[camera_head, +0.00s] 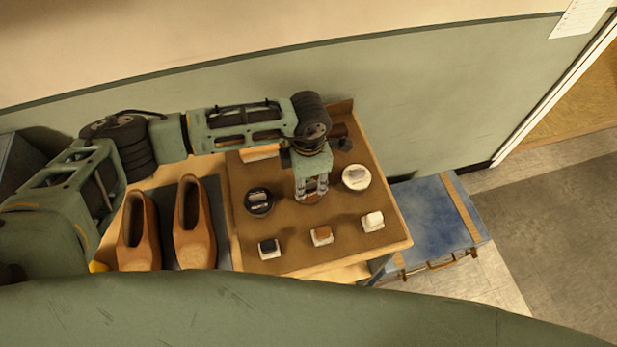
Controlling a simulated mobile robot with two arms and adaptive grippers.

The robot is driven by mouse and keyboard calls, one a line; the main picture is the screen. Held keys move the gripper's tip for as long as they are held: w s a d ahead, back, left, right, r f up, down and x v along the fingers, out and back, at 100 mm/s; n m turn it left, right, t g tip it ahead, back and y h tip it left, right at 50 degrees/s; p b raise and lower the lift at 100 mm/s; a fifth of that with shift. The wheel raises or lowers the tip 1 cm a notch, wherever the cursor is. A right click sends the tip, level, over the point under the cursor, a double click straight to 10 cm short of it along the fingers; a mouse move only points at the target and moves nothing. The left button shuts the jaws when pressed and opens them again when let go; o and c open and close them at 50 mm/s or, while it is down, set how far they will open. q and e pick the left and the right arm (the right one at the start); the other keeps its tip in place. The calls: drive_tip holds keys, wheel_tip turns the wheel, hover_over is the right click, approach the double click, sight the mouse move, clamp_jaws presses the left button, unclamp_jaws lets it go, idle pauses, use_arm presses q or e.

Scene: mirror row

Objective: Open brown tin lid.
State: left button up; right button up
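My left gripper (311,194) reaches down from above onto the brown board, between a dark round tin (259,202) and a white-topped round tin (356,177). Its two fingers stand apart, with a small brownish round thing (310,199) at their tips. This is likely the brown tin, but the gripper hides most of it. I cannot tell whether the fingers touch or grip its lid. My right gripper is not in view.
In front of the tins stand small blocks with dark (269,248), brown (321,235) and white (372,221) tops. A pair of brown shoes (193,235) stands at the left. A wooden-backed brush (260,152) lies behind. A blue chest (432,225) stands on the floor at right.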

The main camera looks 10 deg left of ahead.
use_arm(q)
drive_tip(key=shift+s, duration=0.1)
drive_tip(key=shift+c, duration=0.4)
drive_tip(key=c, duration=0.4)
clamp_jaws()
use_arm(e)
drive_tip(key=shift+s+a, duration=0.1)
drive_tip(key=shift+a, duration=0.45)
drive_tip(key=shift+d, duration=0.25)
